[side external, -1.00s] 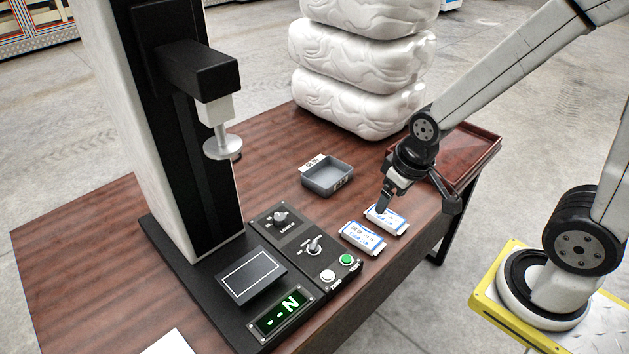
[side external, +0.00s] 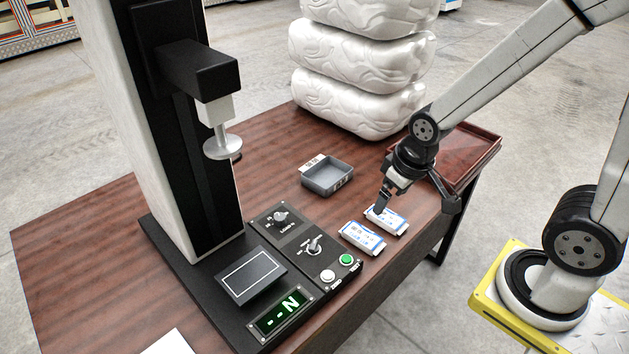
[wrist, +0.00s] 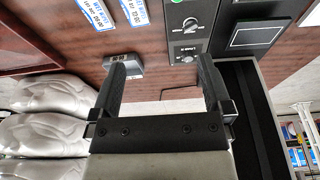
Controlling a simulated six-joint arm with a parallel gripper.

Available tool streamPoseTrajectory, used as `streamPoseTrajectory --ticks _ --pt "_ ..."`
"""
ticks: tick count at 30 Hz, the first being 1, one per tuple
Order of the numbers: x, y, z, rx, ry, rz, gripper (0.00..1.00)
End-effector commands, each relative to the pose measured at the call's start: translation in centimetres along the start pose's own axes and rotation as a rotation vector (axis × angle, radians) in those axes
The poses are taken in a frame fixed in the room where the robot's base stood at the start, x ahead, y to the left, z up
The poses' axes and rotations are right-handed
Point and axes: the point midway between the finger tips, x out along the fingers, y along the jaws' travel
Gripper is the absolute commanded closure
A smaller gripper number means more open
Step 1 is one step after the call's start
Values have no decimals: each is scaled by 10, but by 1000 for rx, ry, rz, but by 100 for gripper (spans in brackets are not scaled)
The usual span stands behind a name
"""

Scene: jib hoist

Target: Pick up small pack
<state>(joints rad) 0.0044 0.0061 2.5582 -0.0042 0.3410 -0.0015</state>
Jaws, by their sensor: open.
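Two white packs with blue print lie side by side on the wooden table in the side view: one (side external: 391,223) by my gripper and one (side external: 362,238) nearer the control panel. They look alike in size, so I cannot tell which is the small pack. In the wrist view both show at the top edge, the left pack (wrist: 90,14) and the right pack (wrist: 133,12), partly cut off. My gripper (side external: 381,208) is open, its fingers pointing down at the far edge of the nearer pack. In the wrist view the space between the fingertips (wrist: 160,66) holds nothing.
A grey bin (side external: 327,187) sits behind the packs. The test stand (side external: 205,75) and its panel with knobs and buttons (side external: 308,243) stand left. A reddish tray (side external: 480,150) is at the right and stacked white bales (side external: 360,65) are behind. Bare table lies around the bin.

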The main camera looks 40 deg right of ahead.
Motion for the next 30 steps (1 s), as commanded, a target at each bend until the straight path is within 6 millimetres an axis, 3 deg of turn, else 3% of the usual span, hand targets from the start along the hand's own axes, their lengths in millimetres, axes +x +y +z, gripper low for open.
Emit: streamPoseTrajectory --ticks 8,18,30 --pt "22 25 -15 -14 48 35 0" --pt "74 83 -40 -74 181 87 0" --pt "138 139 -39 -137 356 84 0"
